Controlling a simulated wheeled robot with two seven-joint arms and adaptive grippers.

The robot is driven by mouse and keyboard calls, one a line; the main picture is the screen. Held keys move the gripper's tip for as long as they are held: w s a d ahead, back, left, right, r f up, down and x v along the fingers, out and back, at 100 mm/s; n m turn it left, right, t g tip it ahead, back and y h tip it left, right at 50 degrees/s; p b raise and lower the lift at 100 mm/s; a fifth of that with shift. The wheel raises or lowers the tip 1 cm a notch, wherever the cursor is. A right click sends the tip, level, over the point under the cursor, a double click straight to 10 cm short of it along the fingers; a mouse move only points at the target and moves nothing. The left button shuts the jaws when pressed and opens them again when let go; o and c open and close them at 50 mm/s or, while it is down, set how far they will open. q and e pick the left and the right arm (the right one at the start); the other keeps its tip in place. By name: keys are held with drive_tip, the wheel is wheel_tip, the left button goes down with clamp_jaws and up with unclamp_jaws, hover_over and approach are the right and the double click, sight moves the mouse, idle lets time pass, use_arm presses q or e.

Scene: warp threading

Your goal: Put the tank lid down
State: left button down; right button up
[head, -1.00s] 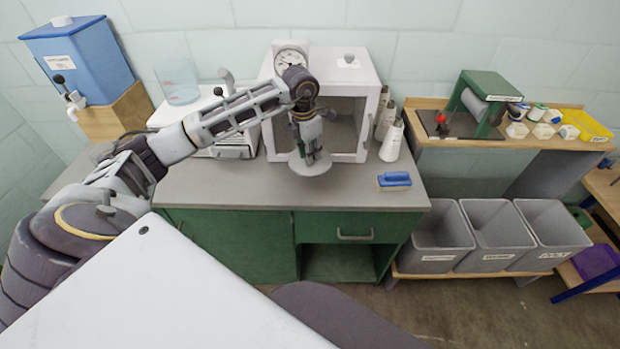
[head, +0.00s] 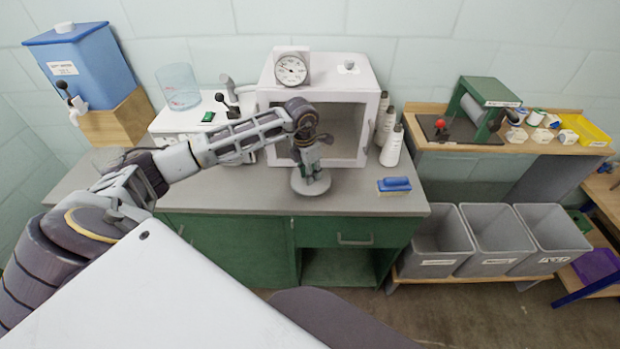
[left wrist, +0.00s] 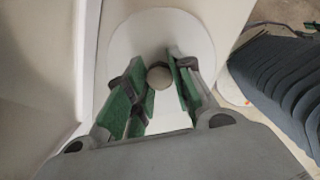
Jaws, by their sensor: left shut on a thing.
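My left gripper (head: 311,160) points down over the grey counter in front of the white glass-fronted cabinet. It is shut on the knob of the pale round tank lid (head: 311,188). The lid is level and low over the counter; I cannot tell whether it touches. In the left wrist view the lid (left wrist: 186,28) is a pale oval under the green-padded fingers (left wrist: 160,82), with its round knob (left wrist: 160,75) between them. My right gripper is not in view.
The white cabinet (head: 366,85) with a dial gauge stands just behind the lid. A white unit (head: 165,125) and clear cylinder (head: 178,88) are at left. The counter's front strip (head: 230,195) is clear.

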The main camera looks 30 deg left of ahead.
use_arm(q)
wheel_tip(320, 180, down, 3)
drive_tip(key=shift+r, duration=0.2)
drive_tip(key=shift+f, duration=0.15)
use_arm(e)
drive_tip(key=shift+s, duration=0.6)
use_arm(q)
drive_tip(key=c, duration=1.3)
unclamp_jaws()
drive_tip(key=shift+o, duration=0.3)
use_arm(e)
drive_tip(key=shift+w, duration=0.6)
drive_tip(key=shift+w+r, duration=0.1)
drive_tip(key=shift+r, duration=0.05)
